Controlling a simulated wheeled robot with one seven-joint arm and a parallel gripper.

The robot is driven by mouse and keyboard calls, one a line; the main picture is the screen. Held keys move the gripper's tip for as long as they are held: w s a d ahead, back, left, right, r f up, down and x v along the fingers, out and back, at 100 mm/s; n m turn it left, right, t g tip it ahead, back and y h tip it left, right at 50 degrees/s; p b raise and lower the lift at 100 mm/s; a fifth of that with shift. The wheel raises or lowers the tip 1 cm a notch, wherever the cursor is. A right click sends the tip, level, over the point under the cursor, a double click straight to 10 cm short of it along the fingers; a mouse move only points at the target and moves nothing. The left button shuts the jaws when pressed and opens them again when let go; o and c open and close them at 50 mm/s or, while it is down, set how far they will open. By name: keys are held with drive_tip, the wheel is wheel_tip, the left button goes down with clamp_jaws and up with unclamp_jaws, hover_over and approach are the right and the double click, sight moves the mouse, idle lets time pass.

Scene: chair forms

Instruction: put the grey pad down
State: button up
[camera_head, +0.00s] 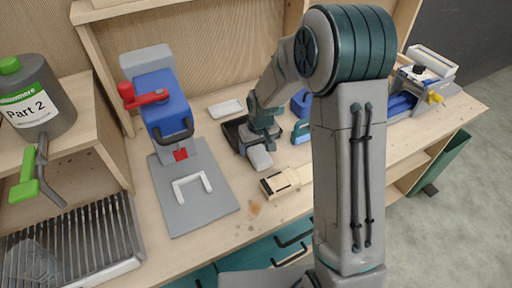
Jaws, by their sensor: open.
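A small grey pad (261,159) shows just below and in front of my gripper (258,142), at the front edge of a dark tray (232,131). My gripper points down over the tray and its jaws are open. The pad is right by the fingertips; whether they touch it I cannot tell. The gripper body hides part of the tray and whatever lies under the fingers. A pale flat piece (226,108) lies on the bench behind the tray.
A blue press (160,100) with a red handle stands left on a grey plate (205,212). A vise-like device (415,85) stands at the far right.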

wheel_tip(320, 180, up, 10)
drive_tip(key=s+r, duration=0.1)
drive_tip(key=s, duration=0.1)
drive_tip(key=s+d+r+m, duration=0.1)
drive_tip(key=s+d+r, duration=0.4)
drive_tip(key=s, duration=0.4)
drive_tip(key=shift+s+d+r+m+t+h+b, duration=0.25)
drive_tip(key=shift+s+d+m+t+h+b, duration=0.1)
drive_tip(key=shift+b, duration=0.1)
drive_tip(key=shift+o, duration=0.4)
drive_tip(key=s+d+r+m, duration=0.1)
drive_tip(key=s+d, duration=0.3)
drive_tip(key=s, duration=0.8)
drive_tip(key=shift+s+m, duration=0.3)
drive_tip(key=shift+m, duration=0.15)
drive_tip(key=n+g+b, duration=0.3)
drive_tip(key=n+b, duration=0.1)
hover_over(260, 155)
wheel_tip(260, 155, down, 14)
drive_tip(key=shift+r, duration=0.2)
drive_tip(key=shift+w+f+p, duration=0.1)
drive_tip(key=shift+f+p, duration=0.5)
drive_tip(key=shift+f, duration=1.7)
drive_tip(key=c, duration=1.1)
